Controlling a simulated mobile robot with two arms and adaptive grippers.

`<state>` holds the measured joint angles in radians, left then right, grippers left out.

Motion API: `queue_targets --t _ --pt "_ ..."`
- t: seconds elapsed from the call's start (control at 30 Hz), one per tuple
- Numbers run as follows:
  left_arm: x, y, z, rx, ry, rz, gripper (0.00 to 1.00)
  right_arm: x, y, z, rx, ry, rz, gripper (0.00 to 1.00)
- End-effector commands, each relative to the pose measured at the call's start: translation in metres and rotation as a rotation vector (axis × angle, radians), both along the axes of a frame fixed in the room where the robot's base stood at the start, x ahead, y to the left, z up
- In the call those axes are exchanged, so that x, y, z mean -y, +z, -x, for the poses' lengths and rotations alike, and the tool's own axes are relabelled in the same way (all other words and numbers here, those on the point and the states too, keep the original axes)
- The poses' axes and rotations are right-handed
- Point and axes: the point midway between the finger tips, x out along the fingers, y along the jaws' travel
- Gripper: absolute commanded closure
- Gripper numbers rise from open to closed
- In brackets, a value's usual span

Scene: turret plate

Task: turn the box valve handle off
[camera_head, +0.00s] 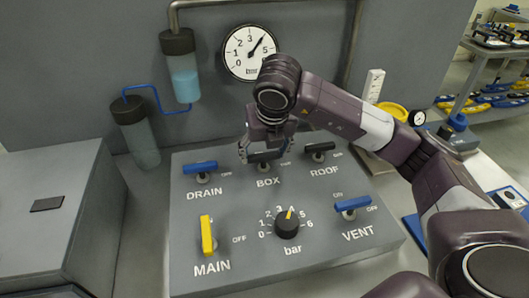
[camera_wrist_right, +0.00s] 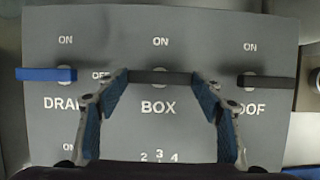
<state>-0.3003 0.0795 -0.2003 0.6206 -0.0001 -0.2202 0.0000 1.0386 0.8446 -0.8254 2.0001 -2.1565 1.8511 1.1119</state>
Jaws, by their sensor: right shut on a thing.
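The black box valve handle (camera_wrist_right: 160,77) lies crosswise above the word BOX on the grey panel, with ON printed above it. Its OFF label is partly hidden in the head view. My right gripper (camera_wrist_right: 161,82) is over the panel with a fingertip at each end of the handle, shut on it lengthwise. In the head view my right gripper (camera_head: 264,154) comes down on the handle from above and hides part of it. My left gripper is in neither view.
The blue drain handle (camera_head: 200,167) is left of the box handle and the black roof handle (camera_head: 320,147) right of it, both close. In front are the yellow main handle (camera_head: 207,233), the pressure knob (camera_head: 287,225) and the blue vent handle (camera_head: 353,203). A gauge (camera_head: 248,52) hangs behind.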

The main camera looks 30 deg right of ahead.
Motion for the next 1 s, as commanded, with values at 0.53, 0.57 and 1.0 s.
queue_targets --t 0.53,0.57,1.0 --pt "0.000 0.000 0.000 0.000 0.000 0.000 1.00 0.001 0.000 0.000 0.001 -0.003 -0.001 0.21" --pt "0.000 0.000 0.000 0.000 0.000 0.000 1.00 0.001 0.000 0.000 0.001 -0.002 0.000 0.21" --pt "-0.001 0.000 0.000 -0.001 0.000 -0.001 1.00 -0.005 0.051 0.018 0.008 0.001 -0.001 0.21"
